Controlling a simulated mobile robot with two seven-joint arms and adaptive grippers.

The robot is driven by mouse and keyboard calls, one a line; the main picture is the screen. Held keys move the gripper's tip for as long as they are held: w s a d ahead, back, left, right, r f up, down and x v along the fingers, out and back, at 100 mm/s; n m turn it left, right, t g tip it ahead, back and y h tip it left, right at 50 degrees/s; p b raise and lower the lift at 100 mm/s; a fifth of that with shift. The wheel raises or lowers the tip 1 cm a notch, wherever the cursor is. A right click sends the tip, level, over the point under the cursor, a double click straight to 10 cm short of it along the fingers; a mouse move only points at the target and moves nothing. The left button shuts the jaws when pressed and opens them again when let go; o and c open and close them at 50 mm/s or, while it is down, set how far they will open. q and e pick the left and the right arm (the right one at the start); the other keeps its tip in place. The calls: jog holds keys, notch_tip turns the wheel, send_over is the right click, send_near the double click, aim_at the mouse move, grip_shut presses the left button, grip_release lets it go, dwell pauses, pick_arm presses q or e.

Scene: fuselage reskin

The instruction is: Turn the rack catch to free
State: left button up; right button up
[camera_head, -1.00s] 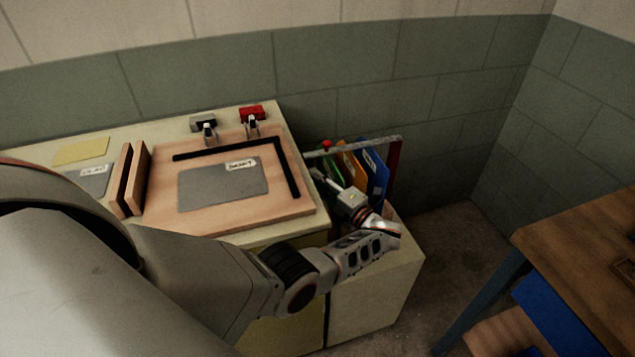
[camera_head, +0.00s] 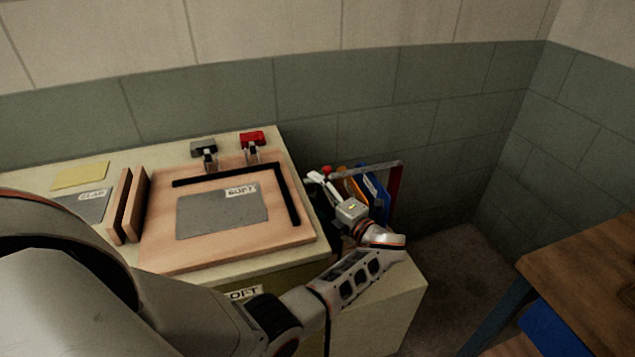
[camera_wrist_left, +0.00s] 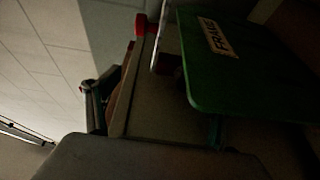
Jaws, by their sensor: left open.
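The rack (camera_head: 396,188) stands at the right end of the bench, with a pale top bar and a red end post. A small red knob (camera_head: 326,169), which looks like the catch, sits at the bar's left end. My left gripper (camera_head: 312,178) is open just left of and below this knob; I cannot tell whether they touch. The gripper and wrist hide much of the rack. In the left wrist view a red part (camera_wrist_left: 147,22) shows at the top, beside a labelled green panel (camera_wrist_left: 250,75). My right gripper is not in view.
Blue (camera_head: 374,188) and orange panels stand in the rack. The bench holds a wooden board (camera_head: 160,255) with a grey sheet (camera_head: 215,215), a black angle strip and two clamps. A wooden table (camera_head: 590,270) stands at the right. Bare floor lies between them.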

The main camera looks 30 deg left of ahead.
pick_arm(q)
jog(key=shift+y, duration=0.3)
jog(key=r, duration=0.5)
jog(key=shift+w+d+r, duration=0.15)
jog(key=shift+d+r, duration=0.15)
jog(key=shift+d, duration=0.1)
jog(key=shift+s+d+r, duration=0.2)
jog(key=shift+s+r, duration=0.05)
jog(key=shift+r, duration=0.1)
jog(key=c, duration=1)
jog(key=shift+w+a+f, duration=0.1)
jog(key=shift+a+f, duration=0.1)
jog(key=shift+f, duration=0.05)
jog(key=shift+f, duration=0.1)
